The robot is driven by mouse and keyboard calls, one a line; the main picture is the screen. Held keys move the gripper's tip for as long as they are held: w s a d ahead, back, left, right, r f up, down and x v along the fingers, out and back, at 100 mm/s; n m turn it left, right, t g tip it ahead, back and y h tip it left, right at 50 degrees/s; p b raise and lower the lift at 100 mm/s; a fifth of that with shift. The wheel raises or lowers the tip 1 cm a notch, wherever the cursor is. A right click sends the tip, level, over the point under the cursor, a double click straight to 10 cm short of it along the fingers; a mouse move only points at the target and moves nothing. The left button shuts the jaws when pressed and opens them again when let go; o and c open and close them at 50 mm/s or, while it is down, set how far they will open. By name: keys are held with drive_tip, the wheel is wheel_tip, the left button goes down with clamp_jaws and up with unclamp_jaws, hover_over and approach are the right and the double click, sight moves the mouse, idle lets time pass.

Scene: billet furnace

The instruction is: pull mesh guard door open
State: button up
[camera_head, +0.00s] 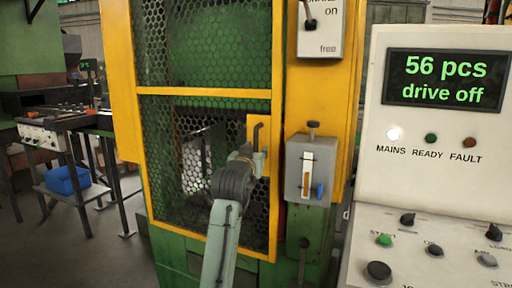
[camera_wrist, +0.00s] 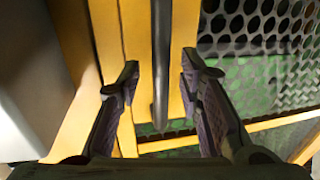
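The mesh guard door (camera_head: 205,92) is a yellow frame with dark hexagonal mesh, and it looks closed against the green and yellow machine. Its dark bar handle (camera_head: 256,134) sits on a yellow plate at the door's right side. My gripper (camera_head: 251,158) is in front of this plate, partly hidden by my arm in the head view. In the wrist view, the handle (camera_wrist: 160,60) runs down between my two fingers. The fingers (camera_wrist: 157,82) are open, with a gap to the bar on both sides. I cannot tell how deep the bar sits between them.
A grey switch box (camera_head: 309,170) with a blue piece is mounted just right of the door. Another box marked "free" (camera_head: 320,35) is above it. A control console (camera_head: 440,130) reads "56 pcs drive off". A bench with a blue bin (camera_head: 68,180) stands left; floor between is clear.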

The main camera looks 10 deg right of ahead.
drive_tip(key=shift+w+d, duration=0.3)
drive_tip(key=shift+w, duration=0.3)
drive_tip(key=shift+c, duration=0.6)
clamp_jaws()
